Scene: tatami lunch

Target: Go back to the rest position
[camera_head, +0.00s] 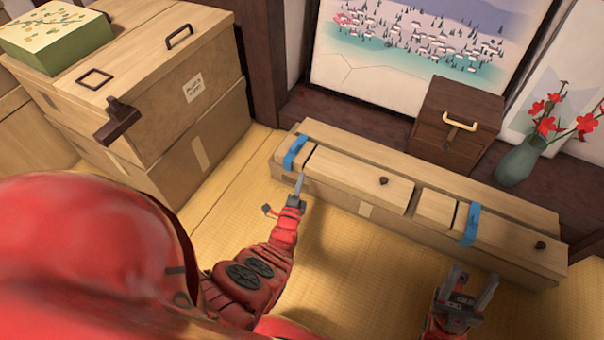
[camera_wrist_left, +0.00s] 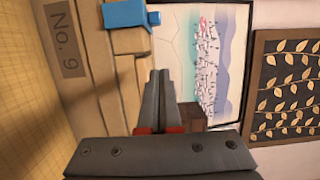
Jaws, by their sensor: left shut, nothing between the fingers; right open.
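My left gripper (camera_head: 298,189) is shut and empty in the head view, above the tatami just in front of the left end of a long wooden box. Its closed fingers (camera_wrist_left: 158,98) also show in the left wrist view, pointing toward the box and the picture behind it. My right gripper (camera_head: 467,292) is open and empty at the lower right of the head view, in front of the long box's right part. The long wooden box (camera_head: 365,207) has a lid in sections and blue straps (camera_head: 296,152) near both ends.
Stacked wooden boxes (camera_head: 190,115) stand at the left, with a green box (camera_head: 60,45) on top. A small brown drawer chest (camera_head: 455,120) and a vase of red flowers (camera_head: 520,160) stand behind the long box. The tatami (camera_head: 355,265) between my grippers is clear.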

